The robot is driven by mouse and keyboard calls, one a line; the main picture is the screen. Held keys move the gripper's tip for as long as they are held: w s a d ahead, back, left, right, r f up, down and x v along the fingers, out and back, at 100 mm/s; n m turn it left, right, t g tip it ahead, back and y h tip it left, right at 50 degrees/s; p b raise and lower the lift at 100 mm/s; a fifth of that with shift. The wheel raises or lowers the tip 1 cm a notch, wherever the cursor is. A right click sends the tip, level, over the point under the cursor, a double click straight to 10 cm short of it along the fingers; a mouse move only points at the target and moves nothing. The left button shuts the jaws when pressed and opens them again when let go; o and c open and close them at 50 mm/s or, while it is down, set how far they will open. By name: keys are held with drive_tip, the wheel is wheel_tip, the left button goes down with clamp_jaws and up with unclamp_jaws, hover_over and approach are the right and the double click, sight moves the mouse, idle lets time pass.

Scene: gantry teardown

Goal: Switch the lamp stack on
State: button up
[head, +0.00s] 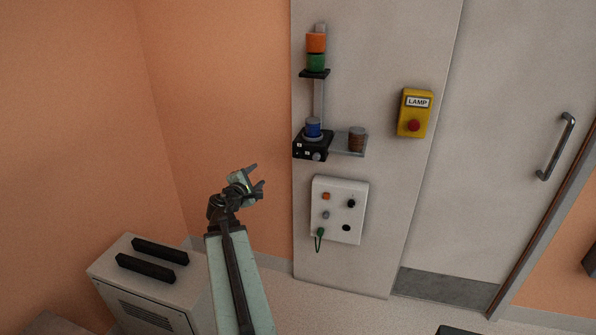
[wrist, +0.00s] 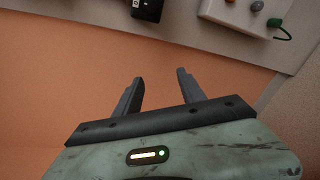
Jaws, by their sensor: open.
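The lamp stack (head: 316,52) is on the grey wall panel, with an orange segment above a green one on a black bracket. Below it on the same post, a blue cylinder (head: 313,127) stands on a black box (head: 314,146) with a knob. A yellow box (head: 414,113) labelled LAMP, with a red button (head: 414,126), is on the panel to the right. My gripper (head: 256,178) is open and empty, left of and below the black box and apart from the panel. The wrist view shows its two fingers (wrist: 158,92) spread with nothing between them.
A white control box (head: 339,211) with several knobs and a green loop is low on the panel. A brown cylinder (head: 357,139) stands on a small shelf (head: 344,151). A grey cabinet (head: 133,284) with black bars is at lower left. A door with a handle (head: 557,147) is right.

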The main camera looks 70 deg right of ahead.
sight(297, 156)
drive_tip(key=s+d+r+n+h+b, duration=0.1)
drive_tip(key=s+d+r+n+h, duration=0.1)
drive_tip(key=s+d+n, duration=0.6)
drive_tip(key=d+m, duration=0.1)
drive_tip(key=d, duration=0.1)
drive_tip(key=s+d+m, duration=0.1)
drive_tip(key=d, duration=0.1)
drive_tip(key=d+m, duration=0.1)
drive_tip(key=d, duration=0.2)
drive_tip(key=shift+s+f, duration=0.1)
drive_tip(key=shift+s, duration=0.05)
drive_tip(key=shift+a, duration=0.1)
clamp_jaws()
